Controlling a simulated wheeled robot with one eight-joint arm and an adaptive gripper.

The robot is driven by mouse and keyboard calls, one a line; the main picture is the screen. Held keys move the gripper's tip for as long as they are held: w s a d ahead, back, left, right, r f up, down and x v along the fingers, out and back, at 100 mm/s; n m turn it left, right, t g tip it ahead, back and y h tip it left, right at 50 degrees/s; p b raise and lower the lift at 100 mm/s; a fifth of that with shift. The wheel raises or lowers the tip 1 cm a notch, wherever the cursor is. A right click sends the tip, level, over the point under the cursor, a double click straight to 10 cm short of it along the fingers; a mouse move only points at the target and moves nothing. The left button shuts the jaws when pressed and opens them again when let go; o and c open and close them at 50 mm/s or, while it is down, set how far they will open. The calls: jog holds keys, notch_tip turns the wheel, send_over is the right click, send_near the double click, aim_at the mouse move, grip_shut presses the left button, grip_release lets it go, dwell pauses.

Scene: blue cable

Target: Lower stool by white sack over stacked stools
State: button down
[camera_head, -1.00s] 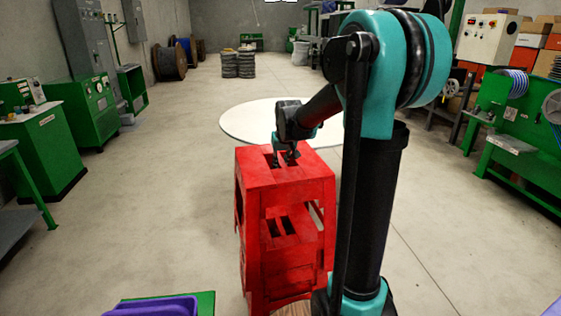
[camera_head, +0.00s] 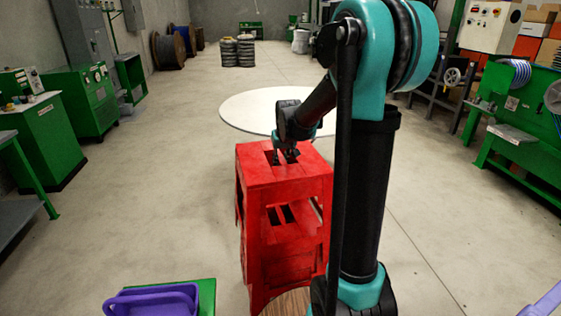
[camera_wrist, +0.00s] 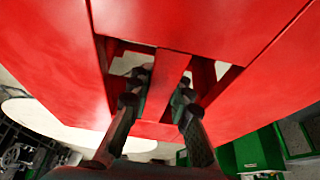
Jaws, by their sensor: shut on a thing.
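My gripper (camera_head: 285,157) is shut on the middle bar of the seat of a red stool (camera_head: 255,174), with its fingers in the seat slots. The wrist view also shows the red seat (camera_wrist: 210,25) with my fingers (camera_wrist: 160,98) gripping the bar between two openings. The held stool is upright. Through its open side shows a lower red stool seat (camera_head: 262,232) with slots, on the stacked stools below. The held stool surrounds their upper part; I cannot tell whether they touch. A small pale sack-like thing (camera_head: 301,41) stands far back.
A purple crate (camera_head: 150,302) on a green surface (camera_head: 207,296) is at lower left. A white round disc (camera_head: 250,108) lies on the floor behind the stools. Green machines line the left (camera_head: 45,140) and right (camera_head: 530,150). Open floor lies around the stools.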

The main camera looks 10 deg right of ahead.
notch_tip(320, 180, down, 14)
dwell(2.2)
dwell(0.4)
jog(key=shift+f, duration=2.2)
jog(key=c, duration=1.3)
grip_release()
jog(key=shift+v, duration=6.05)
